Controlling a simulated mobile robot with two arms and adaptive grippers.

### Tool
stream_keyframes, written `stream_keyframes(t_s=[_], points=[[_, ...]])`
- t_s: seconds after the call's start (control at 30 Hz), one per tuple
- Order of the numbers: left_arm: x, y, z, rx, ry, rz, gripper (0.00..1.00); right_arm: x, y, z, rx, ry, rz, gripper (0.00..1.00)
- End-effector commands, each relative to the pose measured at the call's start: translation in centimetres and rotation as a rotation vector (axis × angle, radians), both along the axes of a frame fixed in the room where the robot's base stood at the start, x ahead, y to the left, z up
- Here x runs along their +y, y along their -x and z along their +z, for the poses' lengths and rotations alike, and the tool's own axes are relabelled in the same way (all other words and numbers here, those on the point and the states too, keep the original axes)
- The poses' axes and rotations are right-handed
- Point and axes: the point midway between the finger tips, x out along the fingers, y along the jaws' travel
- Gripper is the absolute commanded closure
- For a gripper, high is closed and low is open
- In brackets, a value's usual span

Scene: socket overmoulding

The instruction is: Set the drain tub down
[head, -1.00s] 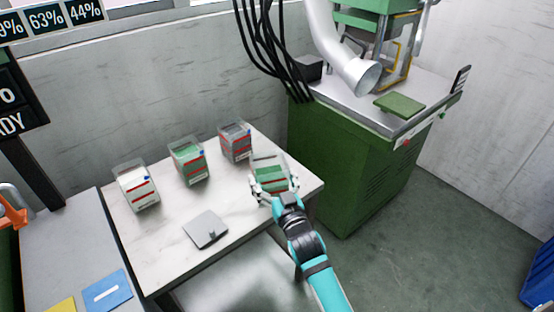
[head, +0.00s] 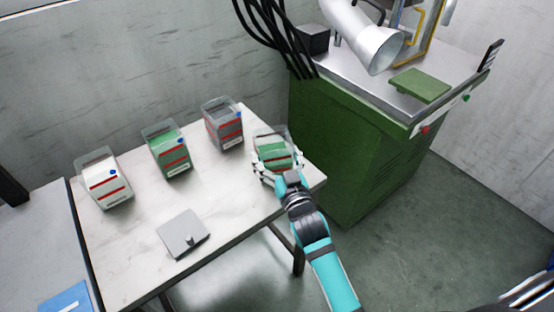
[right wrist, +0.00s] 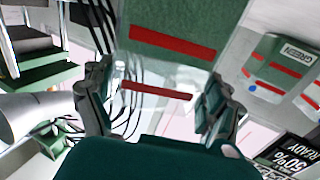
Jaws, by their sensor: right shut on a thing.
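The drain tub (head: 274,147) is a clear tub with green contents and red bands, at the right end of the white table (head: 215,200). My right gripper (head: 277,168) is shut on the tub's near side. I cannot tell whether its base touches the tabletop or hangs just above it. In the right wrist view the tub's clear wall with red bands (right wrist: 160,91) shows between the two fingers (right wrist: 158,108).
Three similar tubs stand along the table's back: white (head: 107,181), green (head: 169,154) and grey (head: 224,127). A flat grey plate (head: 183,234) lies near the front edge. A green machine cabinet (head: 345,140) stands right behind the table. The table's middle is clear.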

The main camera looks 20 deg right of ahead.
Motion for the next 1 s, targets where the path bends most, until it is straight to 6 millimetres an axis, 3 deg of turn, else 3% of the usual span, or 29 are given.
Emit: stream_keyframes(t_s=[0.2,0.33,0.37,0.43,0.77,1.0], points=[[-0.7,-2.5,0.2,-0.038,0.011,0.002,0.00,0.0,0.0,0.2,-0.004,0.000,0.000,0.63],[-1.1,-3.0,0.1,-0.047,0.016,0.004,0.00,0.0,0.0,-0.2,-0.004,0.000,0.001,0.63],[-1.1,-2.9,0.1,-0.046,0.016,0.004,0.00,0.0,0.0,-0.3,0.000,0.000,0.000,0.10],[-1.1,-2.7,0.1,-0.042,0.015,0.004,0.00,0.0,0.0,-0.2,0.000,0.000,0.000,0.01],[-1.0,-1.7,0.2,-0.027,0.013,0.004,0.00,0.0,0.0,0.1,-0.001,0.000,0.000,0.00],[-0.9,-1.6,0.1,-0.025,0.012,0.003,0.00,-0.1,3.6,-0.1,0.003,-0.002,0.000,0.00]])
